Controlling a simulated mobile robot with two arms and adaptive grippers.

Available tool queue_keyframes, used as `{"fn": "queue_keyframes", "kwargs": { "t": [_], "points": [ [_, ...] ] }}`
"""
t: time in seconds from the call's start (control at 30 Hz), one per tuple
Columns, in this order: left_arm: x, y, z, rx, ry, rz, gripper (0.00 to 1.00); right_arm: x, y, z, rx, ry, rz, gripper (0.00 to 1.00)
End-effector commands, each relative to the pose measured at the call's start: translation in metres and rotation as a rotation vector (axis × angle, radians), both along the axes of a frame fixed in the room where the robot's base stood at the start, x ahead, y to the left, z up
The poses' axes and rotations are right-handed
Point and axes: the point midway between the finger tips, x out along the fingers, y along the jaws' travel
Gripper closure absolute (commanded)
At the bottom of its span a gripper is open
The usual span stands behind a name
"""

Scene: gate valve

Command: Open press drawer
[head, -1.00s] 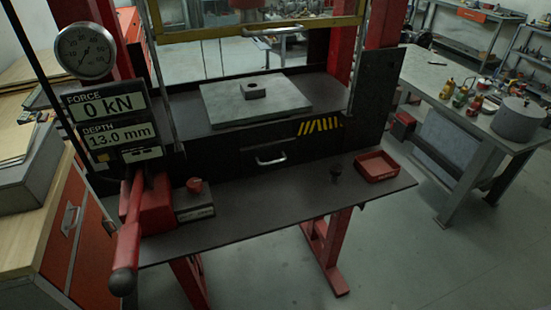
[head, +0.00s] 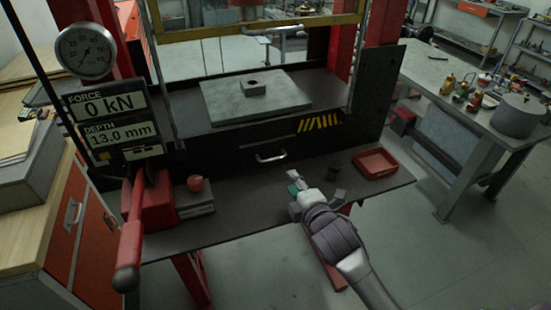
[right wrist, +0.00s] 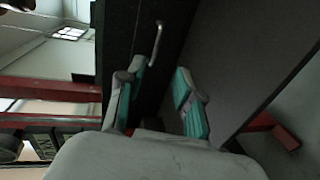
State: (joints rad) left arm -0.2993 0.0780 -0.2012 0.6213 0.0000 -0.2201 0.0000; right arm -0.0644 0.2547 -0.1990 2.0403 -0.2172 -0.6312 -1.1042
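The press drawer (head: 268,147) is a black front below the press bed, with a metal bar handle (head: 271,158). It looks closed. My right gripper (head: 294,185) is over the front shelf, in front of the drawer and a little to the right of its handle, apart from it. In the right wrist view the two teal-padded fingers (right wrist: 157,95) are spread with nothing between them. The handle also shows there (right wrist: 155,42), beyond the fingertips. My left gripper is in neither view.
The shelf (head: 245,218) holds a red tray (head: 376,163) at right, a small dark part (head: 335,168), and a grey block with a red knob (head: 195,184) at left. A red lever (head: 131,235) juts forward at left. A grey plate (head: 225,102) lies on the press bed.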

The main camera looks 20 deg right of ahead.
Motion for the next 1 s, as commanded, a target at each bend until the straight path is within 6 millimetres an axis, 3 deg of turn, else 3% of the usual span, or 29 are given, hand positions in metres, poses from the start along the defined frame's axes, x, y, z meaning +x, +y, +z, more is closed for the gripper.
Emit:
{"fn": "queue_keyframes", "kwargs": {
  "t": [0.17,0.7,1.0],
  "points": [
    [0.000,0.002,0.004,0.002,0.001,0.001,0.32,0.016,0.001,0.002,-0.023,-0.016,0.009,0.65],
    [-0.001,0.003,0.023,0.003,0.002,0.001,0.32,0.111,0.005,-0.019,-0.018,-0.013,0.008,0.65],
    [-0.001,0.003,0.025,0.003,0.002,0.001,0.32,0.135,0.006,-0.026,-0.018,-0.014,0.008,0.65]
  ]
}}
